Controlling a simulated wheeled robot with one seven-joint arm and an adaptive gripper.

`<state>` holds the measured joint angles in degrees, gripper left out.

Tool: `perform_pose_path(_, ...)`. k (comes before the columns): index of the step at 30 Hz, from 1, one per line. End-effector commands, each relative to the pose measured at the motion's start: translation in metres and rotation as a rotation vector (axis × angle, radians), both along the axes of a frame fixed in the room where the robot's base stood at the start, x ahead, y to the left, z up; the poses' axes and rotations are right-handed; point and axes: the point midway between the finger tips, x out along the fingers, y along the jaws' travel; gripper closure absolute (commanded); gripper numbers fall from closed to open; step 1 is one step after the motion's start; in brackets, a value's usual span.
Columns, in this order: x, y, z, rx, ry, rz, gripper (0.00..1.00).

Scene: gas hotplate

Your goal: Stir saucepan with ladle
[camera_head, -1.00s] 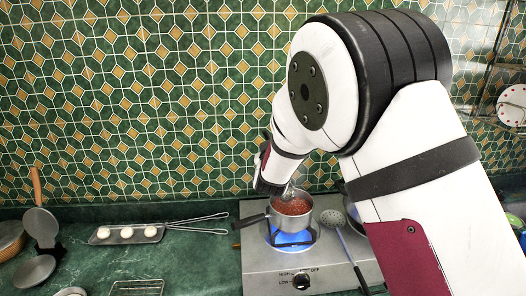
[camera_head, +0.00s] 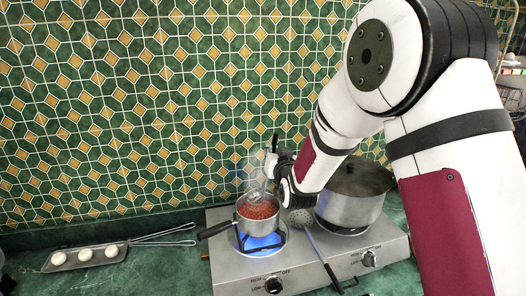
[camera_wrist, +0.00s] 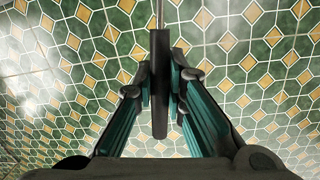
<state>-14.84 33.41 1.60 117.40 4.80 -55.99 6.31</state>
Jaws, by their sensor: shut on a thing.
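The metal saucepan (camera_head: 258,226) stands on the left burner over a blue flame, with red food inside and its dark handle pointing left. My gripper (camera_head: 274,165) is above and slightly right of the saucepan's rim. In the wrist view, my gripper (camera_wrist: 160,80) is shut on a dark handle (camera_wrist: 159,110) with a thin metal rod, which I take to be the ladle's. The handle's dark tip (camera_head: 275,141) shows above my gripper in the head view.
A perforated skimmer (camera_head: 300,216) lies between the pans. A tray (camera_head: 70,262) with white eggs sits at left. The tiled wall (camera_head: 130,110) is close behind.

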Motion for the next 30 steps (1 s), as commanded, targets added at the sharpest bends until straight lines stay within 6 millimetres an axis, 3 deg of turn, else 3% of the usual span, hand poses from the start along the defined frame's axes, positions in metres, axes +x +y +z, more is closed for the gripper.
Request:
perform_pose_path(17,0.0,-0.008,0.001,0.042,0.0,0.0,1.0)
perform_pose_path(30,0.0,-0.008,0.04,0.041,-0.002,0.0,1.0)
